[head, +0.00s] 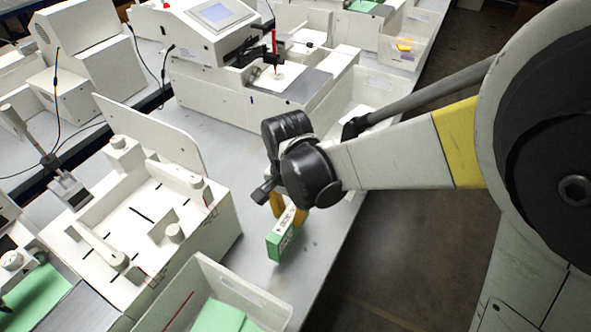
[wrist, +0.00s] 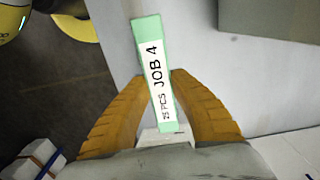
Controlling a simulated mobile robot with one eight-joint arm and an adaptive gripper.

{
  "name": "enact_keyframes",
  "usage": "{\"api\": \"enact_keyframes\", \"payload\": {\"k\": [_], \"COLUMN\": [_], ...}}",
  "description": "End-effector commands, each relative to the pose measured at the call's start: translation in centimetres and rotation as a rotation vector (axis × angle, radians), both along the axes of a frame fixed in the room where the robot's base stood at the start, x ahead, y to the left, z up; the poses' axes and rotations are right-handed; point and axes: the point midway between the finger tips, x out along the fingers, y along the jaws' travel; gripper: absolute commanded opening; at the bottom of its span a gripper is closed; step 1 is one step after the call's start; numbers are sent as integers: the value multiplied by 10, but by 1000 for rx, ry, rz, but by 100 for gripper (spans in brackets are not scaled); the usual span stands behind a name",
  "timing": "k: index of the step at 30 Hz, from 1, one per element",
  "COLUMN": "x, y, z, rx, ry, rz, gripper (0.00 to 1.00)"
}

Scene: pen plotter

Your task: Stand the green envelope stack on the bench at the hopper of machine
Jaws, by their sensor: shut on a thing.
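The green envelope stack (head: 283,240) has a white band and hangs in my gripper (head: 288,210) over the bench (head: 236,262). In the wrist view the stack (wrist: 151,62) stands between the two orange fingers of my gripper (wrist: 165,88), which press on its sides. Its band reads "JOB 4" and "25 PCS". Whether its lower edge touches the bench cannot be told. A white machine (head: 262,98) with a screen and a red pen stands behind my gripper. A white feeder-like unit (head: 220,222) with posts and a tall back plate stands to the left. Which part is the hopper is unclear.
A pale bin (head: 268,303) with green envelopes stands in front. Another pale bin (head: 352,97) lies behind my arm. More green envelopes (head: 32,300) show at lower left. Bare bench surrounds the stack, and its right edge drops to a dark floor (head: 400,250).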

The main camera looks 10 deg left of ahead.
Motion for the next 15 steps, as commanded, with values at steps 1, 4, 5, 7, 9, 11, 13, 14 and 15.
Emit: {"api": "enact_keyframes", "payload": {"k": [1,4,5,7,9,11,13,14,15], "x": [1,1,1,1,1,1,1,1,1], "y": [3,4,4,4,4,3,3,3,3], "z": [-2,-9,-13,-24,-37,-43,-43,-43,-42], "rx": [0,0,0,0,0,0,0,0,0], "ry": [0,0,0,0,0,0,0,0,0], "rz": [0,-1,-1,-1,-1,-1,-1,-1,-1], "gripper": [0,0,0,0,0,0,0,0,0]}}
